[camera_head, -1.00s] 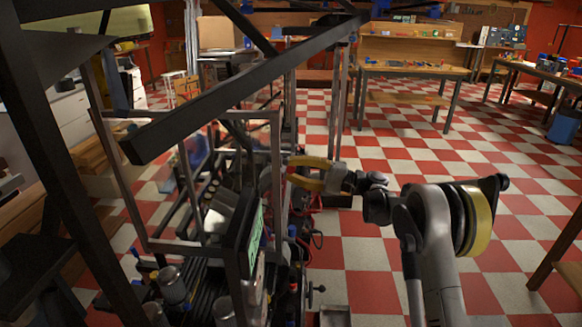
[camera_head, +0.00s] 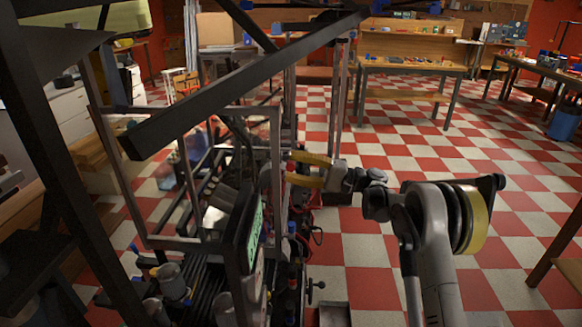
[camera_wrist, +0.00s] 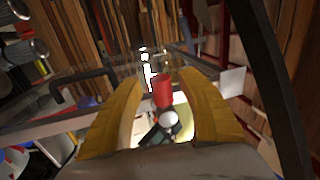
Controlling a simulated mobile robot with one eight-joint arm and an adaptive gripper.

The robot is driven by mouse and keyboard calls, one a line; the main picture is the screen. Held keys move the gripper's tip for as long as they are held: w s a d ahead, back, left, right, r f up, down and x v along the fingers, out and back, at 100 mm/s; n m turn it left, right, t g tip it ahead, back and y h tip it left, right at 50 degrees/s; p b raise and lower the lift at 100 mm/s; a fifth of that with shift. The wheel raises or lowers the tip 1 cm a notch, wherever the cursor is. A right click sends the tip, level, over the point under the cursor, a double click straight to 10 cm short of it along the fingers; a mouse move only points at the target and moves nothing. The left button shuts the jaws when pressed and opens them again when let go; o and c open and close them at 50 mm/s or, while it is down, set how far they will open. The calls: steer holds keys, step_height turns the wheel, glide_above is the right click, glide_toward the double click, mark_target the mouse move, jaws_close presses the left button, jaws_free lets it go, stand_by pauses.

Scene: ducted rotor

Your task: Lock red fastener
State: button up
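A small red fastener (camera_wrist: 163,90) shows in the wrist view, between and slightly beyond the yellow fingers of my gripper (camera_wrist: 157,82). A round white tip sits just below it in the picture. The fingers are spread, with a visible gap on each side of the red piece. In the head view my gripper (camera_head: 289,169) reaches left toward an upright metal post of the rotor rig, its two yellow fingers apart. The fastener cannot be made out in the head view, where the rig's bars and parts crowd that spot.
A dark metal frame (camera_head: 245,85) crosses the left half of the head view, close around my gripper. A dark curved bar (camera_wrist: 266,70) passes at the right of the wrist view. Open checkered floor (camera_head: 385,265) lies right of the rig. A workbench (camera_head: 410,70) stands at the back.

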steer(key=d+f, duration=0.2)
steer(key=d, duration=0.9)
steer(key=shift+s+d+f, duration=0.15)
steer(key=shift+s+d, duration=0.05)
steer(key=shift+d, duration=0.15)
steer(key=s+a+r+m+t+h, duration=0.1)
steer(key=s+a+r+t+h, duration=0.1)
steer(key=s+r+h, duration=0.3)
steer(key=s+a+r+m+t+h, duration=0.1)
steer(key=s+a+r+h, duration=0.2)
steer(key=s, duration=0.5)
steer(key=s+d+f+t+h, duration=0.1)
steer(key=s+d+h, duration=0.3)
steer(key=s, duration=0.4)
steer(key=s+d+f+n+t+h, duration=0.1)
steer(key=s+d+f+h, duration=0.3)
steer(key=s, duration=0.5)
steer(key=s+d+f+n+t+h, duration=0.1)
steer(key=s+d+f+h, duration=0.2)
steer(key=s+d, duration=0.4)
steer(key=shift+s+h, duration=0.6)
steer(key=shift+s, duration=0.5)
